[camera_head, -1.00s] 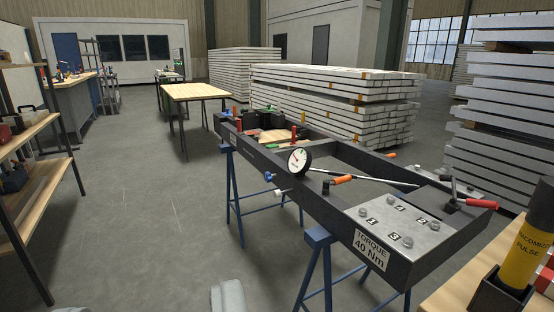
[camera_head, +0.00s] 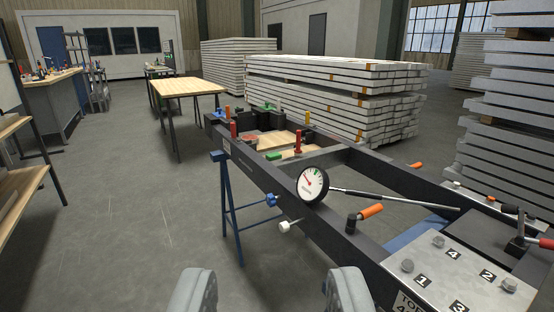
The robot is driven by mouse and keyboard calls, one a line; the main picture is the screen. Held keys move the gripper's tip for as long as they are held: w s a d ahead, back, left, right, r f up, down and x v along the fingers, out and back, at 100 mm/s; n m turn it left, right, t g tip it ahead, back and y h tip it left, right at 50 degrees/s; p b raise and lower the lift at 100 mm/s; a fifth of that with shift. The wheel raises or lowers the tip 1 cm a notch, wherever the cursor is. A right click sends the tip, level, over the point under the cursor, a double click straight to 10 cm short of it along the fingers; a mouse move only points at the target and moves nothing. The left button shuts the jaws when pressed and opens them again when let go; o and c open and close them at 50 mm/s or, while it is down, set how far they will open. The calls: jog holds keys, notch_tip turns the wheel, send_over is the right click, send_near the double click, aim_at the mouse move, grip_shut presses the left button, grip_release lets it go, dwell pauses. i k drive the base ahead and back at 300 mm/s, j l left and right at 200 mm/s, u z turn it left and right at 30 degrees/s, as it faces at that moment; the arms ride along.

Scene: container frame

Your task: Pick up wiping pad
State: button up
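My gripper (camera_head: 270,288) shows at the bottom edge as two grey fingers set wide apart, with only floor and the frame's dark side rail between them. It is open and empty. It is in front of the dark container frame (camera_head: 262,178), which stands on blue trestles. I cannot make out a wiping pad for certain. A small flat reddish piece (camera_head: 249,137) lies at the far end of the frame, too small to identify.
A dial gauge (camera_head: 313,184), an orange-handled tool (camera_head: 370,211) and a bolted plate (camera_head: 455,270) are on the frame. Red and green clamps (camera_head: 298,142) stand farther along. A wooden table (camera_head: 188,87) and stacked panels (camera_head: 335,90) are behind.

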aim_at(275, 155)
jog(key=i+j, duration=0.2)
jog(key=i, duration=0.25)
jog(key=i+j, duration=0.15)
jog(key=i, duration=0.3)
jog(key=i+j, duration=0.2)
jog(key=i, duration=0.25)
jog(key=i+j+z, duration=0.1)
jog(key=i, duration=0.35)
jog(key=i+j, duration=0.25)
jog(key=i, duration=0.2)
